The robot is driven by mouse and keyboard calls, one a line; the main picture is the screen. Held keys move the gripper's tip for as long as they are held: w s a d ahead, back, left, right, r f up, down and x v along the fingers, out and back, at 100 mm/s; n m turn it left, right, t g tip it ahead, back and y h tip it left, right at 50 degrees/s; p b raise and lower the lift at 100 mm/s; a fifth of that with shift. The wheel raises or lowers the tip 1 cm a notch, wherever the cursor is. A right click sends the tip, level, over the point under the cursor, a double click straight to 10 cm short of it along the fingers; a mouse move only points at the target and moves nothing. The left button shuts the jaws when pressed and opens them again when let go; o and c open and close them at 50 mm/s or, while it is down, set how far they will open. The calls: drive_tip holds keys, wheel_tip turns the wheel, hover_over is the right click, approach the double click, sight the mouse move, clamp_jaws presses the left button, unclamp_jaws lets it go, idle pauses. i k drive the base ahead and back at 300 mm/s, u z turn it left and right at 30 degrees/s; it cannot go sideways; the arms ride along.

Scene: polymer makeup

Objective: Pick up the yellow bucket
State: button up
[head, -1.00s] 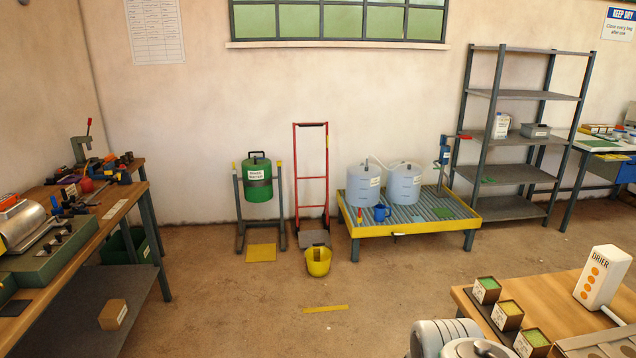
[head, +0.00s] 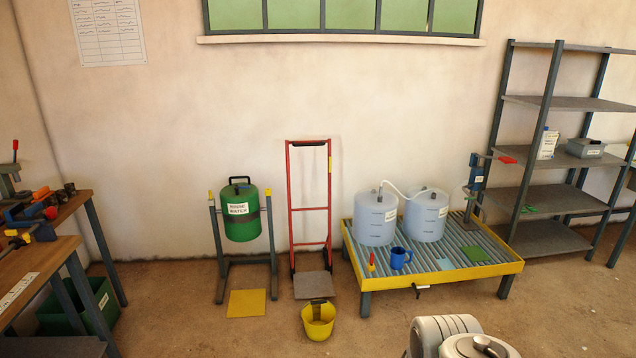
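The yellow bucket (head: 318,324) stands upright on the floor in the head view, at the lower middle. It is just in front of the grey foot plate of the red hand truck (head: 312,286). Its open top faces up, and a dark brownish piece shows at its back rim; I cannot tell whether that is part of the bucket. A rounded grey-white part of my own arm (head: 452,338) shows at the bottom edge, right of the bucket and apart from it. My gripper is not in view.
A green rinse water drum (head: 241,212) hangs in a stand left of the hand truck, with a yellow floor plate (head: 246,303) below. A yellow-edged low platform (head: 448,276) with two pale containers stands right. A workbench (head: 40,265) is at left. The floor before the bucket is clear.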

sight(318, 316)
drive_tip(key=u, duration=0.2)
drive_tip(key=i, duration=2.25)
drive_tip(key=u, duration=2.1)
